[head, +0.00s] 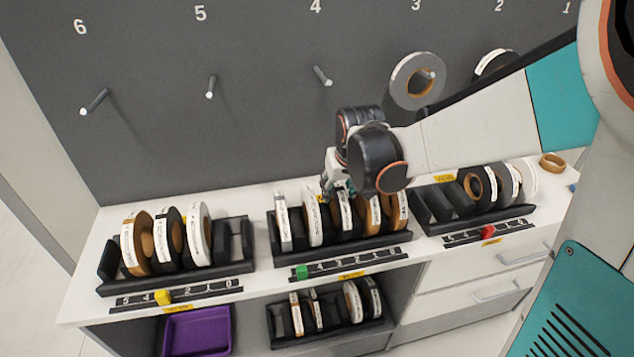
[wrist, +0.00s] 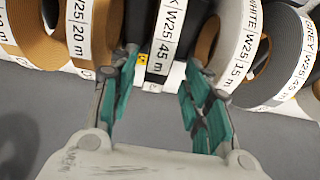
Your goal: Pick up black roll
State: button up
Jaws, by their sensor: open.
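The black roll (wrist: 163,38) with a white label reading W25 45 m stands between brown and white rolls. In the head view this black roll (head: 344,216) stands upright in the middle rack (head: 350,248). My gripper (wrist: 160,62) is open, with one teal-padded finger on each side of the black roll's near edge; contact cannot be told. In the head view my gripper (head: 328,188) is above the rear of the middle rack, partly hidden by my wrist. Another black roll (head: 168,238) is in the left rack, and black rolls (head: 478,186) show in the right rack.
A white roll (wrist: 232,45) and a brown roll (wrist: 98,35) stand close beside the fingers. Behind the counter is a grey wall with numbered pegs; a grey roll (head: 414,82) hangs on peg 3. A purple bin (head: 197,332) sits below.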

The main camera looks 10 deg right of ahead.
jog(key=shift+d+b+x, duration=0.2)
jog(key=shift+b+x, duration=1.15)
jog(key=shift+x, duration=1.65)
jog(key=shift+r, duration=0.1)
jog(key=shift+c, duration=0.3)
grip_shut()
